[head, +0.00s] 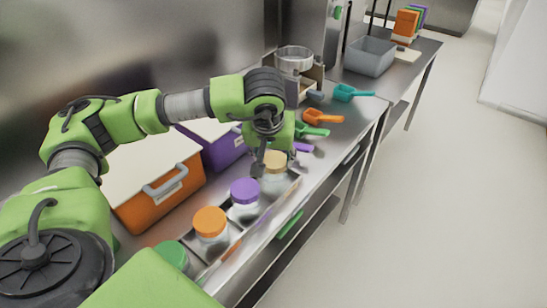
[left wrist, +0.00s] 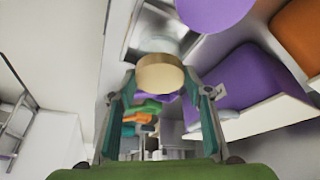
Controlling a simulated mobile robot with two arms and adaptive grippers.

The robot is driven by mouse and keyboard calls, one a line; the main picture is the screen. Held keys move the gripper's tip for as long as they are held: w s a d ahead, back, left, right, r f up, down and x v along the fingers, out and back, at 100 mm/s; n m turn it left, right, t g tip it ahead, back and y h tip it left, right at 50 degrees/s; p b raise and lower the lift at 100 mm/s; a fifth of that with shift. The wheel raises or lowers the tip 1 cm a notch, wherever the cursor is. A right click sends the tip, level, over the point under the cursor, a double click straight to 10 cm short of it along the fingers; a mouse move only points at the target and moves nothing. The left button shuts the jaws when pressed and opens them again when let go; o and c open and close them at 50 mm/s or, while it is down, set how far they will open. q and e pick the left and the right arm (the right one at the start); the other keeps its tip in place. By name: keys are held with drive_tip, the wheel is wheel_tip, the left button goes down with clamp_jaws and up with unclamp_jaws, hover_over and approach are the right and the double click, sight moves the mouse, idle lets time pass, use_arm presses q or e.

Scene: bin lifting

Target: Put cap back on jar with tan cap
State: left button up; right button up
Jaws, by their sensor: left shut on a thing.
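The tan cap (head: 276,159) is at the far end of a row of jars in a metal tray (head: 245,236), over a clear jar (head: 273,183). My left gripper (head: 264,164) reaches down to it from above. In the left wrist view, the tan cap (left wrist: 160,76) sits between the two fingertips, and my left gripper (left wrist: 160,84) is shut on it. I cannot tell whether the cap is seated on the jar or held just above it. My right gripper is not in view.
Jars with purple (head: 245,190), orange (head: 210,221) and green (head: 171,256) caps stand nearer in the row. Orange (head: 160,199) and purple (head: 216,152) bins stand behind it. Scoops (head: 323,117) lie farther along the counter, before a grey bin (head: 370,57).

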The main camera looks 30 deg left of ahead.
use_arm(q)
drive_tip(key=shift+f+b, duration=0.35)
drive_tip(key=shift+b, duration=0.35)
idle(1.0)
drive_tip(key=o, duration=0.9)
drive_tip(key=shift+o, duration=0.4)
drive_tip(key=o, duration=0.5)
drive_tip(key=shift+c, duration=0.2)
drive_tip(key=shift+r, duration=0.15)
